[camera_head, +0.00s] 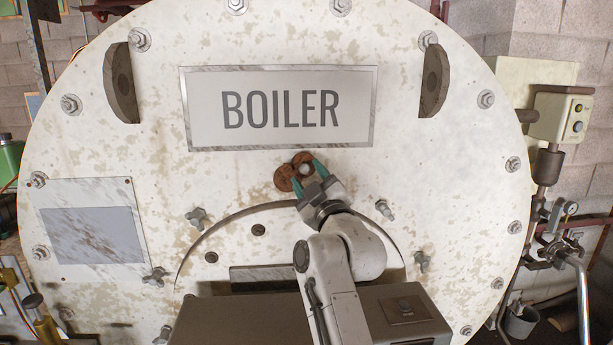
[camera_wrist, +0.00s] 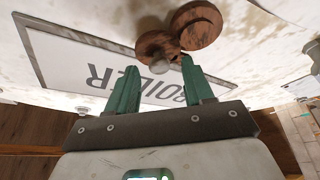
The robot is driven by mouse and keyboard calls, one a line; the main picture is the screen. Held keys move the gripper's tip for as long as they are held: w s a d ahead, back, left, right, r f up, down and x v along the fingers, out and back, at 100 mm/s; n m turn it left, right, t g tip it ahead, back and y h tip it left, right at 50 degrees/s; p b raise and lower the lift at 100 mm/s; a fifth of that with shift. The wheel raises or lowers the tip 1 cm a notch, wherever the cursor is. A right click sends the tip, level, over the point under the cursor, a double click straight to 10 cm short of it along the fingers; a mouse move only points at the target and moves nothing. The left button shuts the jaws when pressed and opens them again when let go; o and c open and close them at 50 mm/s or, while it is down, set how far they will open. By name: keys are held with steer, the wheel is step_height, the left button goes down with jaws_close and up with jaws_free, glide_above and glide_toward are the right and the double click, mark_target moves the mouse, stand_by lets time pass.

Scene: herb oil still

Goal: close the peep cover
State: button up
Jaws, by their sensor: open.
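The peep cover (camera_head: 301,158) is a small rusty-brown disc with a pale round knob (camera_head: 306,170), on the boiler front just below the BOILER sign. It overlaps a second rusty disc (camera_head: 284,178) to its lower left. In the wrist view the cover (camera_wrist: 150,43) and the second disc (camera_wrist: 200,27) show close up, and I cannot tell whether a hole lies behind either. My gripper (camera_head: 308,175) is open, its green fingers pointing at the boiler face. In the wrist view the knob (camera_wrist: 160,67) appears between the fingertips; contact is not clear.
The BOILER sign (camera_head: 278,107) is right above the cover. Wing bolts (camera_head: 197,217) and a curved hatch edge (camera_head: 230,216) lie below. Two brackets (camera_head: 121,82) jut out on either side of the sign. A control box (camera_head: 563,117) and pipes stand at the right.

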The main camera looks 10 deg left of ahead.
steer(key=shift+x, duration=0.95)
steer(key=shift+c, duration=0.2)
jaws_close()
